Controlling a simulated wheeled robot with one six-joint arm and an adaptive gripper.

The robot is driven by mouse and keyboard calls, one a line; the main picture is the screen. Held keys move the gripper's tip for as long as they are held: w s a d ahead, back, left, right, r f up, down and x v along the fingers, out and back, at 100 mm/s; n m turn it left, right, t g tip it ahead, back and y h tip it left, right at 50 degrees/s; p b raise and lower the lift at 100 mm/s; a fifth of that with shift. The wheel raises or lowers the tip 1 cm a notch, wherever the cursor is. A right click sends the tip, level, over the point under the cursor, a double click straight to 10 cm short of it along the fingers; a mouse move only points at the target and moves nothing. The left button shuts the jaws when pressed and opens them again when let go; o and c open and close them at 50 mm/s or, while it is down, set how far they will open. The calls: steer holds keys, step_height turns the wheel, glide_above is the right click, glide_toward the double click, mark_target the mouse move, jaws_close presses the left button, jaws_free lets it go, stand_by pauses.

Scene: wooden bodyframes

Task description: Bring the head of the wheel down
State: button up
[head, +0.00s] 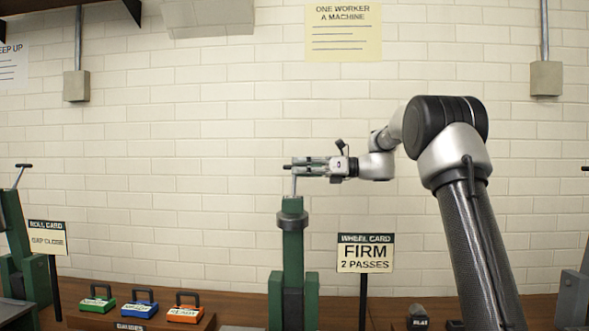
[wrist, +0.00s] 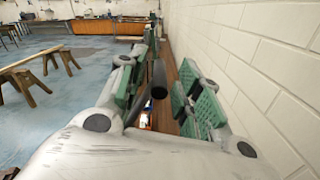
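The wheel machine (head: 292,250) is a green upright post with a dark collar, in the middle of the head view. From its top a thin grey stem rises to a dark cross handle (head: 287,167). My gripper (head: 300,166) reaches in from the right at the handle's height, with its fingers at the handle. In the wrist view the handle's black bar (wrist: 158,80) lies between my two green-padded fingers, with a visible gap to the right finger. The fingers look open. Whether the left finger touches the handle I cannot tell. The lower wheel parts are not clear.
A wheel card (head: 365,253) reading "FIRM 2 PASSES" stands right of the machine. Another green machine (head: 15,235) is at far left. The brick wall (wrist: 270,70) runs close on the right in the wrist view.

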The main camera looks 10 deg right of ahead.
steer(key=shift+x, duration=1)
jaws_close()
steer(key=shift+s, duration=0.1)
